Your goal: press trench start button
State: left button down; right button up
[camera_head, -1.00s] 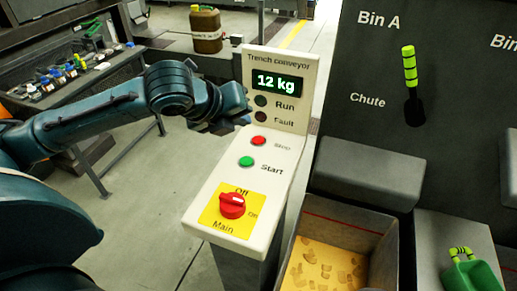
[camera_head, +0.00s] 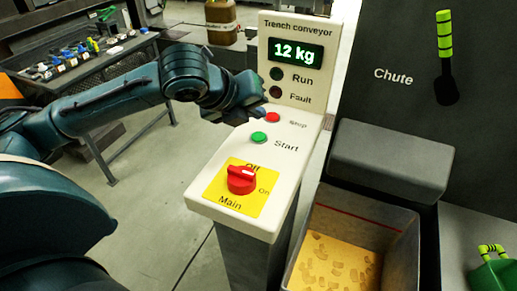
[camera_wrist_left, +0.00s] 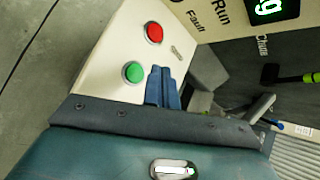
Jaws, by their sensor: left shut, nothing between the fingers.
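The green Start button (camera_head: 259,139) sits on the sloped top of the white Trench conveyor panel (camera_head: 215,192), just below the red Stop button (camera_head: 273,117). Both buttons also show in the left wrist view, Start (camera_wrist_left: 133,72) and Stop (camera_wrist_left: 154,33). My left gripper (camera_head: 258,100) hangs over the panel's left edge, near Stop and farther back than Start. In the left wrist view its blue fingers (camera_wrist_left: 162,88) are shut and empty, to the right of Start in that picture. My right gripper is in neither view.
A red Main switch (camera_head: 241,180) sits on a yellow plate below Start. The display (camera_head: 296,52) reads 12 kg; the Run (camera_head: 277,74) and Fault lamps look dark. A grey bin (camera_head: 300,262) with chips stands right of the panel, beneath the chute wall.

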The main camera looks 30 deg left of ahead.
aim_at(255, 138)
pick_arm(q)
jog(key=shift+f, duration=0.75)
jog(key=shift+f+b, duration=0.3)
jog(key=shift+f, duration=0.45)
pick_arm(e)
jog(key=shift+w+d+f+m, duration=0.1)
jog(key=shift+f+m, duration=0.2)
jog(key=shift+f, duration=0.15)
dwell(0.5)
pick_arm(q)
jog(key=shift+f, duration=0.4)
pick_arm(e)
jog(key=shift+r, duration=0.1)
